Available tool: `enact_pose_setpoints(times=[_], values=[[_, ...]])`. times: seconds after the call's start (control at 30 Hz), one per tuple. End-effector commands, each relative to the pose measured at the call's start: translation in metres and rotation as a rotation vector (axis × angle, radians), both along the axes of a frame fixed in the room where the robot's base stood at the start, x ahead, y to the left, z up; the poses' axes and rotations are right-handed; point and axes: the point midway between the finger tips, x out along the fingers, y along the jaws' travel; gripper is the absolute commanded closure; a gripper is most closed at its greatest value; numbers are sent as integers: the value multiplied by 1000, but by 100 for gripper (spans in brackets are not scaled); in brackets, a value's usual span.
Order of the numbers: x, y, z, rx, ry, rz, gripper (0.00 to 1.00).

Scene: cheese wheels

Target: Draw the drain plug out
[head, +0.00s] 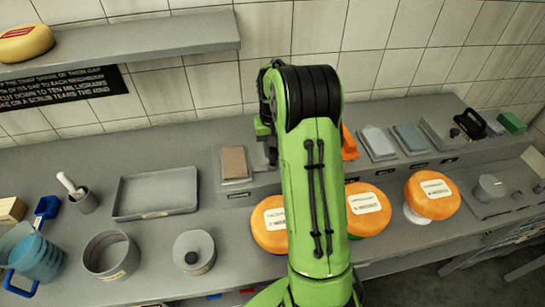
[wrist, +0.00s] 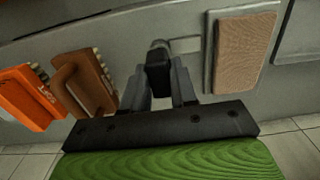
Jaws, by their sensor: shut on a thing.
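In the wrist view my gripper (wrist: 159,85) has its two grey fingers closed on a small black block with a rounded grey end, seemingly the drain plug (wrist: 158,68). The plug is at the face of the grey ledge, beside a pale rectangular label. I cannot tell whether it is still seated or clear of its hole. In the head view my green arm hides the plug and most of the gripper.
A brown pad on a grey plate (head: 234,163) lies close by; the pad also shows in the wrist view (wrist: 245,48). An orange brush (wrist: 30,95) and a brown brush (wrist: 85,82) are on the other side. Orange cheese wheels (head: 432,195) stand in front.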

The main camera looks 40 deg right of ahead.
Motion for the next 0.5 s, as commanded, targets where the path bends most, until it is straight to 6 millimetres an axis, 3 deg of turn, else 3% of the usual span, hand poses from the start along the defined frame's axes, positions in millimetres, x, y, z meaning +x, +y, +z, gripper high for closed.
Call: enact_pose_setpoints(times=[0.5], values=[[0, 0, 20, 0, 0, 0, 100]])
